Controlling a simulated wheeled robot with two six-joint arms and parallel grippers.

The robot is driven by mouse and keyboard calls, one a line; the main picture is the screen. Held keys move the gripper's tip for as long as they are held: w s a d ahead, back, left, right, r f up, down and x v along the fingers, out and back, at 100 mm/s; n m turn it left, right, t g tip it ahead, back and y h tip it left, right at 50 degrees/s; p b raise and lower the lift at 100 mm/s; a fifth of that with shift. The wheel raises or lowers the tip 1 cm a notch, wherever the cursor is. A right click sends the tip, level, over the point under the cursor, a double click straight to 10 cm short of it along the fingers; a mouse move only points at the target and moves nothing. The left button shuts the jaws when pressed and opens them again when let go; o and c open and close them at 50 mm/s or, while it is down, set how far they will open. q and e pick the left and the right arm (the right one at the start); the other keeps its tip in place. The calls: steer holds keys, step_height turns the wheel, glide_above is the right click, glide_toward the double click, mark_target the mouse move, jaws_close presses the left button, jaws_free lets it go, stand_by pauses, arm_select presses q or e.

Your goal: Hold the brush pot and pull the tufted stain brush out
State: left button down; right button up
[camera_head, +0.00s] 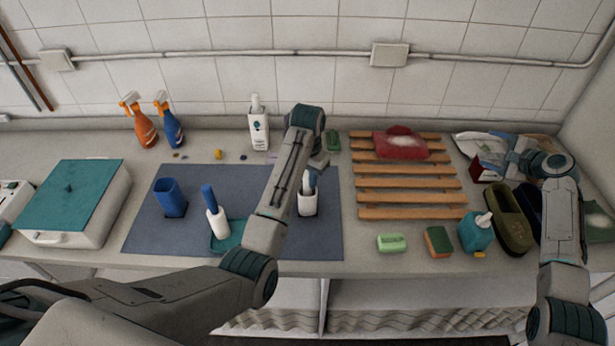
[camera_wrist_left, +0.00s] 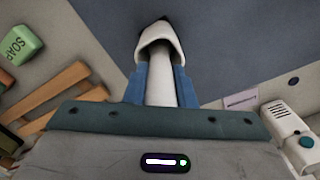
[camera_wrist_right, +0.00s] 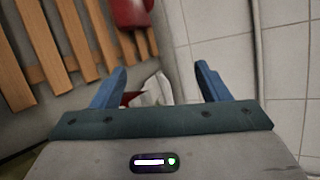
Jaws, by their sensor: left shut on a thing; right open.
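A white pot (camera_head: 308,204) stands on the right part of a dark blue mat, with a white handle (camera_head: 308,183) rising from it. My left gripper (camera_head: 315,178) comes down over it. In the left wrist view its blue fingers are shut on the white handle (camera_wrist_left: 162,90), just above the white pot's mouth (camera_wrist_left: 160,40). The brush's tufts are hidden.
The blue mat (camera_head: 260,175) also carries a blue cup (camera_head: 170,197) and a teal tray (camera_head: 232,240). A white bottle (camera_head: 258,128) stands behind my left arm. Soap (camera_head: 391,243) and a sponge (camera_head: 438,241) lie at the front right.

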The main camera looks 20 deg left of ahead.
steer(key=s+a+f+m+g+y, duration=0.1)
steer(key=s+a+f+g, duration=0.3)
steer(key=a, duration=0.6)
steer(key=s+a+f+m+g+y, duration=0.1)
steer(key=s+a+f+y, duration=0.15)
steer(key=a+f, duration=0.45)
steer(key=m+g+y, duration=0.1)
steer(key=g, duration=0.5)
glide_toward(311, 202)
steer(key=w+f, duration=0.2)
steer(key=f, duration=0.1)
steer(key=shift+w+a+f, duration=0.15)
steer(key=shift+a+f, duration=0.05)
steer(key=shift+a, duration=0.15)
steer(key=shift+a+f, duration=0.2)
steer(key=shift+a, duration=0.4)
steer(key=shift+x, duration=4.35)
steer(key=shift+w, duration=0.1)
steer(key=c, duration=0.4)
steer(key=o, duration=1.1)
